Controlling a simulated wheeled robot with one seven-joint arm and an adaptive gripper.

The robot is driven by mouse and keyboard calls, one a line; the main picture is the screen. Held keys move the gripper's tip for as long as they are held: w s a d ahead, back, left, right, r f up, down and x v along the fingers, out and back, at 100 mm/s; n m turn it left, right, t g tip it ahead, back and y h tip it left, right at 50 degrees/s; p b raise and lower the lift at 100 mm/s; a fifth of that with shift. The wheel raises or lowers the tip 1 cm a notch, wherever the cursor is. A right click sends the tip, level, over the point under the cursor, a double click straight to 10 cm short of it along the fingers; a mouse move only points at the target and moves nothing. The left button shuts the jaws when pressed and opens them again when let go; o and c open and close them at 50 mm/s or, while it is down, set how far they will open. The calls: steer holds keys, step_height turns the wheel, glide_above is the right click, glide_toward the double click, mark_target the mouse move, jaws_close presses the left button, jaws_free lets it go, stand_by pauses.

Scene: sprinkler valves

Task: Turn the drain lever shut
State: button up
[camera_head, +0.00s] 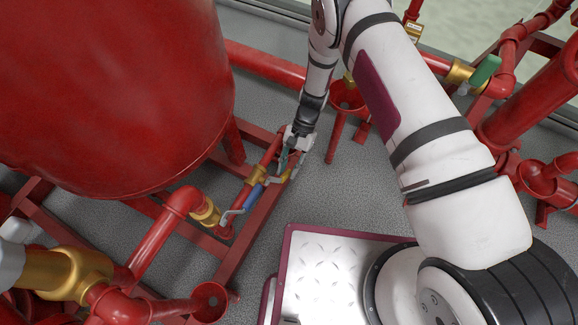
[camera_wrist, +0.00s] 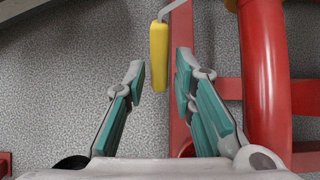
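A lever with a yellow handle (camera_wrist: 158,55) hangs ahead of my gripper in the wrist view, on a bent grey metal arm. In the head view the yellow handle (camera_head: 286,176) shows just below my gripper (camera_head: 290,160). A blue-handled lever (camera_head: 253,196) lies beside it, near a brass valve on the red pipe. No label shows which is the drain lever. My gripper (camera_wrist: 160,82) is open, with teal pads on both fingers. The yellow handle's end appears between the fingertips, with gaps on both sides; I cannot tell its depth.
A large red tank (camera_head: 110,90) fills the upper left. A red pipe (camera_wrist: 265,80) runs close to my right finger in the wrist view. A red frame rail (camera_head: 248,233) lies below the levers. Grey floor (camera_head: 345,195) is clear to the right.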

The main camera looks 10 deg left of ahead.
steer(key=shift+r, duration=0.1)
steer(key=v, duration=0.7)
steer(key=shift+w, duration=0.15)
steer(key=shift+r, duration=0.1)
steer(key=shift+a+r, duration=0.1)
steer(key=shift+r, duration=0.05)
steer(key=c, duration=0.7)
steer(key=r+t+p, duration=0.1)
steer(key=s+a+r+t+p, duration=0.1)
steer(key=r+p, duration=0.1)
steer(key=a+r+t+p, duration=0.1)
steer(key=shift+s+r+t+h, duration=0.2)
steer(key=shift+t+h, duration=0.1)
steer(key=shift+h, duration=0.1)
jaws_close()
step_height(320, 180, up, 5)
steer(key=d+t+h+p, duration=0.2)
steer(key=t+p, duration=0.1)
steer(key=t, duration=0.1)
step_height(320, 180, down, 13)
steer(key=s+b, duration=0.2)
steer(key=b, duration=0.5)
steer(key=shift+a+b, duration=0.2)
steer(key=shift+b, duration=0.2)
